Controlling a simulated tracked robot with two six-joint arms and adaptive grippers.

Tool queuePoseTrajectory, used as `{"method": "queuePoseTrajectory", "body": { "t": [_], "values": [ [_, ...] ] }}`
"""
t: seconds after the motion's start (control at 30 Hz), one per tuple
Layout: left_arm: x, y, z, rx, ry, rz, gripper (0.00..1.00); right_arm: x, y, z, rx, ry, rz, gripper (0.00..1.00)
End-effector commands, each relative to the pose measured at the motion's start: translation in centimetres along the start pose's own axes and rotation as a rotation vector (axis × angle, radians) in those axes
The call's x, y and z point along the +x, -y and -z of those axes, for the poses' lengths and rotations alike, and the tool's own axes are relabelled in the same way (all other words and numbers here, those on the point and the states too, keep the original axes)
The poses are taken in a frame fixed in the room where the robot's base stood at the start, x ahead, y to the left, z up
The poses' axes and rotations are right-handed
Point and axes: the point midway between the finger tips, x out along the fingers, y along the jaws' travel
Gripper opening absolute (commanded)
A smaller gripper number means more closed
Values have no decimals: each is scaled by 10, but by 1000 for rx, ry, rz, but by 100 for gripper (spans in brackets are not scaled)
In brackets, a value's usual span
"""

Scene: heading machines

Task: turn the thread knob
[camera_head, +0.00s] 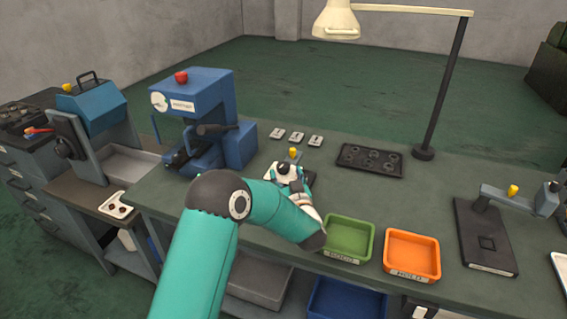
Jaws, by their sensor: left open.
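My left arm comes in from the bottom left, and its open gripper (284,170) is over the middle of the workbench. A small device with a yellow knob (293,152) stands directly at the gripper's fingertips, largely hidden by them. I cannot tell whether the fingers touch it, or which knob is the thread knob. Another yellow knob (513,190) is on the grey arm of the black-based device at the right. The blue machine (205,110) at the left has a red knob (181,77) on top. My right gripper is not in view.
A green tray (371,247) and an orange tray (438,262) stand at the bench's front edge. A black plate with round recesses (399,164) lies behind, beside the lamp post (447,90). A blue-hooded machine (92,105) stands far left. Bare bench top lies between the black plate and the right-hand device.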

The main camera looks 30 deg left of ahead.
Motion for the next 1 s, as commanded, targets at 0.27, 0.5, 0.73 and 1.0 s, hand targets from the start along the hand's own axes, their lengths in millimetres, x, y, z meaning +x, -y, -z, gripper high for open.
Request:
{"method": "queuePoseTrajectory", "body": {
  "t": [0.27,0.5,0.73,1.0],
  "values": [
    [35,0,0,0,0,0,66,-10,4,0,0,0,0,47],
    [40,0,0,1,0,-1,66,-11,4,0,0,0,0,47],
    [40,0,0,0,0,0,51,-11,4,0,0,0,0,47],
    [40,0,0,0,0,0,6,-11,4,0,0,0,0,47]
  ]
}}
